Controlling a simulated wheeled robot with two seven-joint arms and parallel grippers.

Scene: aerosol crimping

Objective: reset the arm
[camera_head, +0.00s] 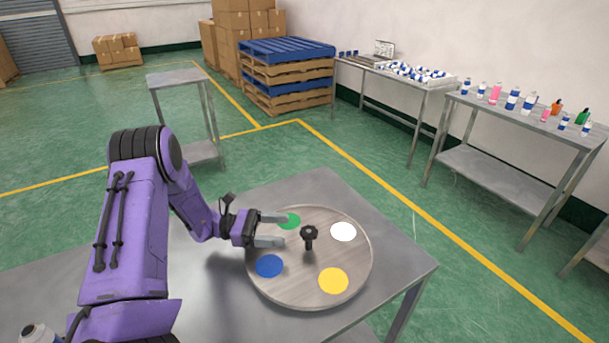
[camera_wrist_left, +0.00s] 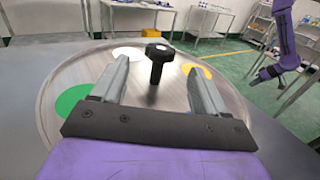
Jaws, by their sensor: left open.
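My left gripper (camera_head: 272,229) is open and empty above the left side of a round grey turntable (camera_head: 310,296). Its two fingers point toward the black star knob (camera_head: 309,233) at the turntable's centre. In the left wrist view the knob (camera_wrist_left: 159,52) stands beyond and between the open fingertips (camera_wrist_left: 163,75), apart from them. The turntable carries green (camera_head: 289,221), white (camera_head: 343,231), yellow (camera_head: 333,280) and blue (camera_head: 269,265) discs. The green one is partly behind a finger. My right gripper is not in the head view; a purple arm (camera_wrist_left: 286,40) shows at the right of the left wrist view.
The turntable stands on a grey metal table (camera_head: 394,263). Side tables with bottles (camera_head: 512,99) and a white tray (camera_head: 417,75) stand at the right. Open green floor lies between.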

